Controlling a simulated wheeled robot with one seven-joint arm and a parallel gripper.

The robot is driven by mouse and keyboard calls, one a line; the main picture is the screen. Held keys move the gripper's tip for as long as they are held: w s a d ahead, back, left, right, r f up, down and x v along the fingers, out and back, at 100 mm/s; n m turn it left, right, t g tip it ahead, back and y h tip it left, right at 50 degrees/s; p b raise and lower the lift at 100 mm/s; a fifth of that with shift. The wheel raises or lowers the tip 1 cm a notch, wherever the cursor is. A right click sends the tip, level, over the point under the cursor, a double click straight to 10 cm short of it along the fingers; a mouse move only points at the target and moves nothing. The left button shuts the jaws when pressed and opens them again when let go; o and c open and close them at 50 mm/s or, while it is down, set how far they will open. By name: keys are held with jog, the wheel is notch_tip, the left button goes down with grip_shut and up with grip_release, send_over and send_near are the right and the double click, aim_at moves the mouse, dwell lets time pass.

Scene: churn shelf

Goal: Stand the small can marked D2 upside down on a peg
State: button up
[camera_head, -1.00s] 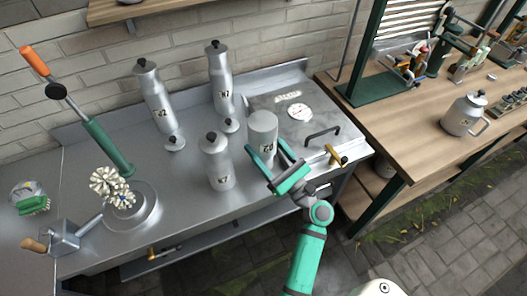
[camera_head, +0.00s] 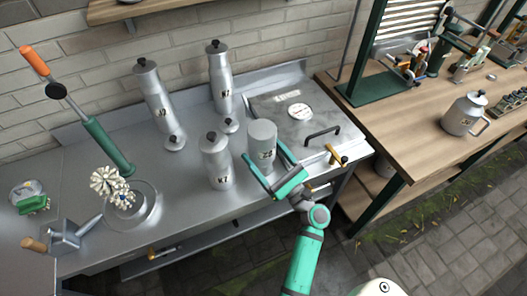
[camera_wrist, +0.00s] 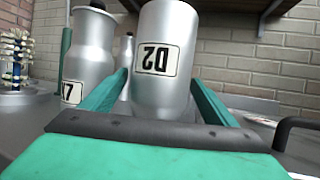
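The small can marked D2 (camera_head: 262,143) is a plain grey metal cylinder. Its label reads upside down in the wrist view (camera_wrist: 164,35), so the can is inverted and about upright in axis. My gripper (camera_head: 264,160) has its green fingers on either side of the can and looks shut on it. The can is at the counter's front, left of the flat panel with the dial. No bare peg is clearly visible.
A black-knobbed can marked K7 (camera_head: 216,168) stands close left of D2. Two taller bottles, left (camera_head: 156,98) and middle (camera_head: 220,80), stand behind with small knobbed lids. A black handle (camera_head: 322,133) is on the right. A lever press (camera_head: 105,145) stands at left.

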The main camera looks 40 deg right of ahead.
jog(key=v, duration=1.2)
jog(key=shift+r, duration=0.15)
dwell(0.3)
